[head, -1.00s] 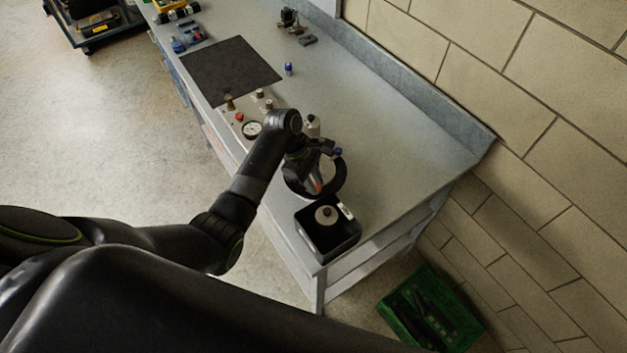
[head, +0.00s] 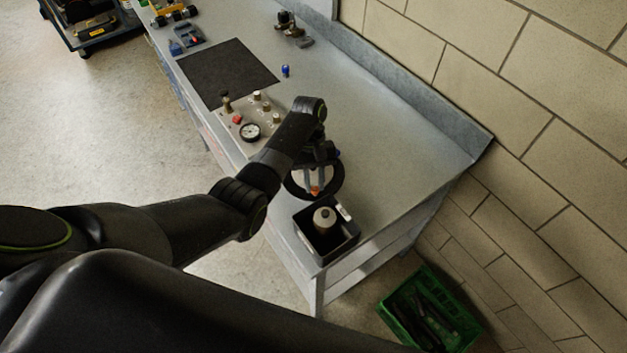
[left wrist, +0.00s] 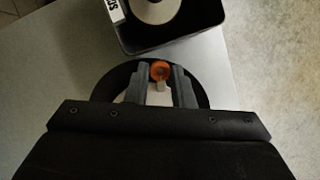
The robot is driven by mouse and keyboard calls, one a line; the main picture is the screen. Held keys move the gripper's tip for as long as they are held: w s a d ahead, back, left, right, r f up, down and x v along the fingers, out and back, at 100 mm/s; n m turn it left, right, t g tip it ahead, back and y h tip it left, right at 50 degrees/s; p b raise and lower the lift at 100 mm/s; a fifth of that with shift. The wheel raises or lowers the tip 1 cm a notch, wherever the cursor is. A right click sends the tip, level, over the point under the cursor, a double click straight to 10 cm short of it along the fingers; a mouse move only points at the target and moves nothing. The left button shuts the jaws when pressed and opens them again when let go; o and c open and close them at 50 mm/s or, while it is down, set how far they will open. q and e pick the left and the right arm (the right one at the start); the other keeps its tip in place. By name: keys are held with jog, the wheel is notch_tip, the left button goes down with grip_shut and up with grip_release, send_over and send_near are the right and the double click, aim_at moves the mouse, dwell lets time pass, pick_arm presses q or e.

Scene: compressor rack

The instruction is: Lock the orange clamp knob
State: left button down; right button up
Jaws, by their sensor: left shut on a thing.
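The orange clamp knob (head: 314,191) shows at the tips of my left gripper (head: 314,186), above a round black ring-shaped base (head: 333,189) on the bench. In the left wrist view the orange knob (left wrist: 160,70) sits between the two grey fingers of my left gripper (left wrist: 160,82), with a pale metal piece below it. The fingers are closed on the knob. The black base (left wrist: 103,91) lies behind the fingers and is partly hidden. My right gripper is not in view.
A black open box (head: 347,243) with a pale cylinder (head: 324,219) stands close in front of the base. A panel with a gauge (head: 250,132) and knobs lies to the left. A dark mat (head: 228,73) lies further back. A green crate (head: 430,308) stands on the floor.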

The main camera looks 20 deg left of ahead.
pick_arm(q)
jog(key=shift+w+d+m+y, duration=0.15)
jog(key=shift+m+y, duration=0.45)
jog(key=shift+m, duration=1)
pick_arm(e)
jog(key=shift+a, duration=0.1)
pick_arm(q)
jog(key=c, duration=1.3)
grip_release()
jog(key=shift+o, duration=0.2)
jog(key=shift+r, duration=0.1)
